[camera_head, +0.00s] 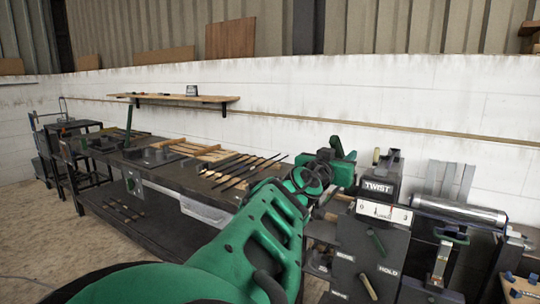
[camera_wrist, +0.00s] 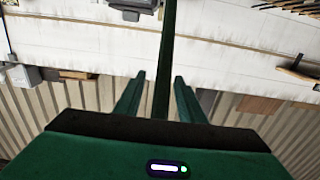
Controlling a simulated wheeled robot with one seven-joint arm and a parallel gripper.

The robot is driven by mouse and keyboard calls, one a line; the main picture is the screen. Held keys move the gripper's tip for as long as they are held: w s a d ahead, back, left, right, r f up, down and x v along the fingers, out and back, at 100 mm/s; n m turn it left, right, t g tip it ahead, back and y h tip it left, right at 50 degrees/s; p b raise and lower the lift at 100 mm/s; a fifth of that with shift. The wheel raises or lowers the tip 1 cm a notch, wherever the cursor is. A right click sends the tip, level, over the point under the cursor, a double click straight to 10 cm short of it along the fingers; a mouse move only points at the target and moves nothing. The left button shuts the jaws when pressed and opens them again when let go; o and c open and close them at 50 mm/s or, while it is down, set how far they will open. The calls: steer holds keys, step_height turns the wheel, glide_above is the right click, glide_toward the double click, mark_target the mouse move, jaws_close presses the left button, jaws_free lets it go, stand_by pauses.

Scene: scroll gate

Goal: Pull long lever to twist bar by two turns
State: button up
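The twist machine (camera_head: 377,190) is a dark cabinet marked TWIST, with a white scale below the word, at the right of the bench in the head view. My gripper (camera_head: 338,158) is beside its upper left side. In the wrist view, which is upside down, my two green fingers (camera_wrist: 160,76) are apart. A long green bar (camera_wrist: 168,40), which looks like the long lever, runs between them with a gap on each side. I cannot tell its exact depth or whether it touches them. My arm hides much of this area in the head view.
A short lever marked HOLD (camera_head: 368,287) is low on the cabinet. A metal cylinder (camera_head: 460,211) lies to the right. Several dark rods (camera_head: 240,168) lie on the long bench (camera_head: 112,160) to the left. A wooden shelf (camera_head: 180,98) is on the white wall.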

steer(key=shift+a, duration=0.2)
jaws_close()
steer(key=shift+d, duration=0.15)
